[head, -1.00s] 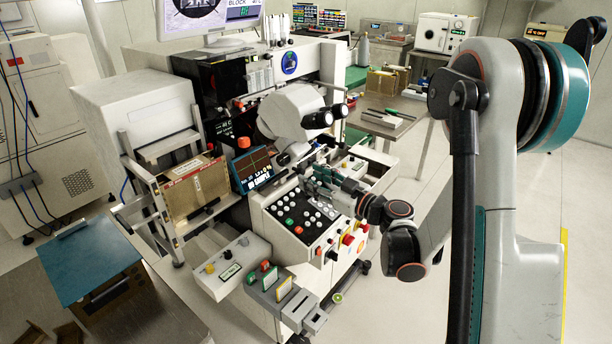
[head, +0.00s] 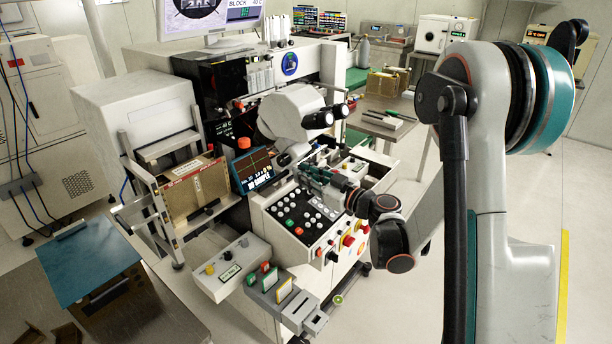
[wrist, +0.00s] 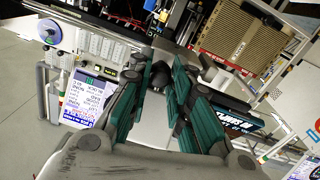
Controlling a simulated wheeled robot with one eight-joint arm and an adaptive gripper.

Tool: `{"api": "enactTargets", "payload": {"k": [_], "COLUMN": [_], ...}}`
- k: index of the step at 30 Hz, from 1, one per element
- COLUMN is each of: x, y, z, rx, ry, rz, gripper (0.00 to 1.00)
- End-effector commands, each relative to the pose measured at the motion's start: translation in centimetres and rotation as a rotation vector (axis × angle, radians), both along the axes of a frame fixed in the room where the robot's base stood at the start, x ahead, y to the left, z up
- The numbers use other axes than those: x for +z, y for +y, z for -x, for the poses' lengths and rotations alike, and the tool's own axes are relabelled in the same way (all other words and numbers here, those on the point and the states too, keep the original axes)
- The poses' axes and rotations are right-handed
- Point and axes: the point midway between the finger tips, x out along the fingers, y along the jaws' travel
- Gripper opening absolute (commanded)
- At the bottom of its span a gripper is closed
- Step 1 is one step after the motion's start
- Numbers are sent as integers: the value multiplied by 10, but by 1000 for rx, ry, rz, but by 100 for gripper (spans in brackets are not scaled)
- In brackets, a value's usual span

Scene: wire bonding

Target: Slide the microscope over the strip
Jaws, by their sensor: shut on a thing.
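The microscope (head: 288,112) is a white rounded head with two black eyepieces, standing in front of the bonder in the head view. My gripper (head: 308,172) reaches in from the right, just below the eyepieces and above the button panel. In the wrist view, my gripper's teal fingers (wrist: 158,90) are close together around a small dark part (wrist: 160,75), apparently of the microscope; the exact contact is partly hidden. I cannot make out the strip in either view.
A black button panel (head: 298,215) lies under my gripper. A brown magazine box (head: 197,182) sits in a rack at the left. Open floor lies at the lower right.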

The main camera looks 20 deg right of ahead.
Motion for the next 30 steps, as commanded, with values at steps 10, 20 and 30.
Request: {"api": "enactTargets", "payload": {"k": [10,20,30], "x": [-1,0,0], "y": [-68,-102,-101], "z": [-49,-74,-73], "rx": [-9,-3,-1], "ry": [-1,0,0], "rz": [-2,0,0], "gripper": [0,0,37]}}
